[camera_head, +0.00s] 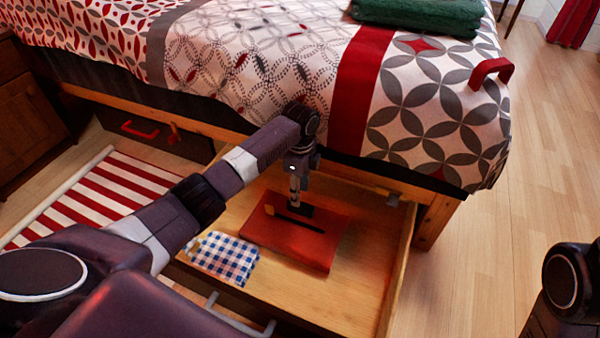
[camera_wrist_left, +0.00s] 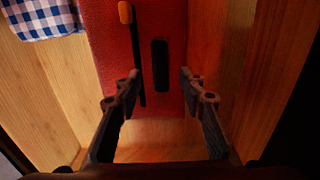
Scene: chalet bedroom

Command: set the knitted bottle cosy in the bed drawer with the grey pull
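The bed drawer (camera_head: 377,240) is pulled out, and a grey pull (camera_head: 236,322) shows at its front, partly hidden by my arm. A flat red piece (camera_head: 313,254) lies on its wooden floor and looks like the knitted cosy; I cannot tell for certain. It also shows in the left wrist view (camera_wrist_left: 107,55), with a dark slot-like patch on it. My left gripper (camera_head: 298,208) points down over the red piece. In the left wrist view the fingers (camera_wrist_left: 160,85) are apart with nothing gripped between them. My right gripper is out of view.
A blue-checked cloth (camera_head: 226,258) and a dark stick with an orange tip (camera_head: 270,210) are in the drawer, the stick over the red piece. A shut drawer with a red pull (camera_head: 139,131) is to the left. The bed (camera_head: 330,80) overhangs behind. Floor at right is clear.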

